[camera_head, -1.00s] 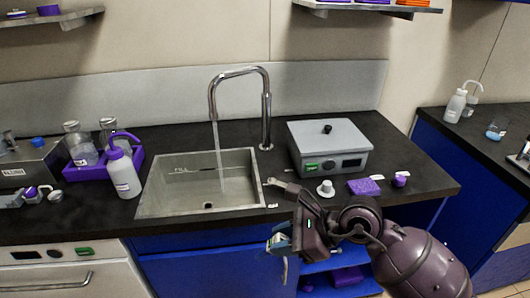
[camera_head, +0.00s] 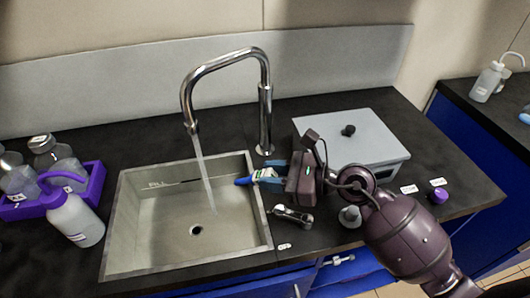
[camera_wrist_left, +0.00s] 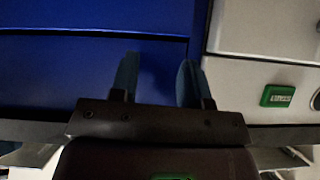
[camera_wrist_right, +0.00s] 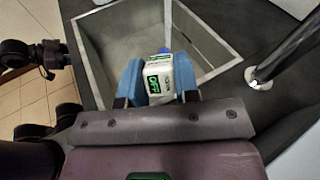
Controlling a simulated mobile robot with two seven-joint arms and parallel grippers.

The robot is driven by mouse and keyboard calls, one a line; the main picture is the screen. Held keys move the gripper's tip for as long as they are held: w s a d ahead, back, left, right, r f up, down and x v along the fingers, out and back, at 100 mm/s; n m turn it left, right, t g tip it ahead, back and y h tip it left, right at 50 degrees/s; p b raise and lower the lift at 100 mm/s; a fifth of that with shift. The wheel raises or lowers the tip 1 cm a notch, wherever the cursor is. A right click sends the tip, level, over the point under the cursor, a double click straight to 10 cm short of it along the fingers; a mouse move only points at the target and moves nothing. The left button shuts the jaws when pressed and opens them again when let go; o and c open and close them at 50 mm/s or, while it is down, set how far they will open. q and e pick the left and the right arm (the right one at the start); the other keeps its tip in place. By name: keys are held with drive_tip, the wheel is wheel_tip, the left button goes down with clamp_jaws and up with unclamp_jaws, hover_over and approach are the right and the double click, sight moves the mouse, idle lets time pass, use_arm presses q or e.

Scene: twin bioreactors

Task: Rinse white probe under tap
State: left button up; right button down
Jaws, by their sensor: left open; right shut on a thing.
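The steel tap (camera_head: 265,110) arches over the sink (camera_head: 262,225) and a stream of water (camera_head: 204,172) falls into the basin. My right gripper (camera_head: 272,177) is at the sink's right rim, pointing left toward the stream. It is shut on the white probe, whose body shows between the blue fingers in the right wrist view (camera_wrist_right: 158,84), with a small green display. The probe's blue tip (camera_head: 243,181) reaches over the basin, to the right of the water and apart from it. My left gripper (camera_wrist_left: 157,80) is open and empty before blue cabinet fronts; the head view does not show it.
A grey box (camera_head: 345,139) stands right of the tap, partly behind my right gripper. A silver lever (camera_head: 292,214) is on the counter right of the sink. A wash bottle (camera_head: 74,217) and a purple rack (camera_head: 96,184) with bottles stand to the left.

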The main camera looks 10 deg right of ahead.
drive_tip(key=shift+w, duration=0.2)
drive_tip(key=shift+w+a, duration=0.2)
drive_tip(key=shift+a, duration=0.05)
drive_tip(key=shift+w+a+r, duration=0.1)
drive_tip(key=shift+w+a, duration=0.15)
drive_tip(key=shift+a, duration=0.3)
drive_tip(key=x, duration=0.3)
drive_tip(key=r+x, duration=0.1)
drive_tip(key=shift+w+a+f, duration=0.15)
drive_tip(key=shift+w+a, duration=0.15)
drive_tip(key=shift+w, duration=0.1)
drive_tip(key=shift+r+p+x, duration=0.1)
drive_tip(key=shift+r+x, duration=0.05)
drive_tip(key=shift+x, duration=0.75)
drive_tip(key=shift+r+p+x, duration=0.1)
drive_tip(key=shift+r+x, duration=0.1)
drive_tip(key=shift+x, duration=0.65)
drive_tip(key=shift+r+p+x, duration=0.1)
drive_tip(key=shift+r+x, duration=0.05)
drive_tip(key=shift+x, duration=0.75)
drive_tip(key=shift+w, duration=0.15)
